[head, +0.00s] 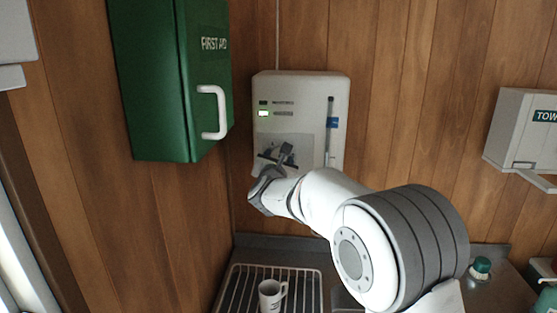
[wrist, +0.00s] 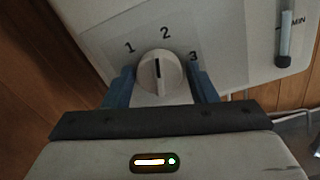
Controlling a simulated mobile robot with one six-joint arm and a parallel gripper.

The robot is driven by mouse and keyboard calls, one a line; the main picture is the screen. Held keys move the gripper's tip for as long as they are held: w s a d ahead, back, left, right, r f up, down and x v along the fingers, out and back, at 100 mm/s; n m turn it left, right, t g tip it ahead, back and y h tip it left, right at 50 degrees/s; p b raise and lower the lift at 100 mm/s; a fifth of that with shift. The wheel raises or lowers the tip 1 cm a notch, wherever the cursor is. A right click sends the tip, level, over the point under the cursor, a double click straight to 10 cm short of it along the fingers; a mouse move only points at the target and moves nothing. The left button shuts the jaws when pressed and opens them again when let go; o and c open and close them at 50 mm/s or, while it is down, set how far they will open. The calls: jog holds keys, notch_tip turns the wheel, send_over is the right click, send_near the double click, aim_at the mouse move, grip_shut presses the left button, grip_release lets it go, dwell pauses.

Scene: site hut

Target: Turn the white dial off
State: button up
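The white dial (wrist: 160,72) is on the front of a white wall-mounted water heater (head: 310,94). Its dark pointer line stands nearly upright in the wrist view, towards the 2, with marks 1, 2 and 3 around it. My gripper (wrist: 162,82) has its two blue fingers apart, one on each side of the dial, with the dial between them; I cannot tell that either finger touches it. In the head view my gripper (head: 280,158) is at the heater's lower front and the dial cannot be made out there. The dial's lower edge is close to my gripper's body.
A green first aid box (head: 160,80) with a white handle hangs close on the left. A mug (head: 270,294) stands on the draining rack (head: 310,274) below. A towel dispenser (head: 524,130) hangs at the right. A level gauge (wrist: 287,35) is right of the dial.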

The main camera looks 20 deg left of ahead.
jog(key=c, duration=0.7)
jog(key=shift+b, duration=0.3)
jog(key=n+b, duration=0.4)
jog(key=n, duration=1.7)
jog(key=shift+a, duration=0.1)
dwell(0.3)
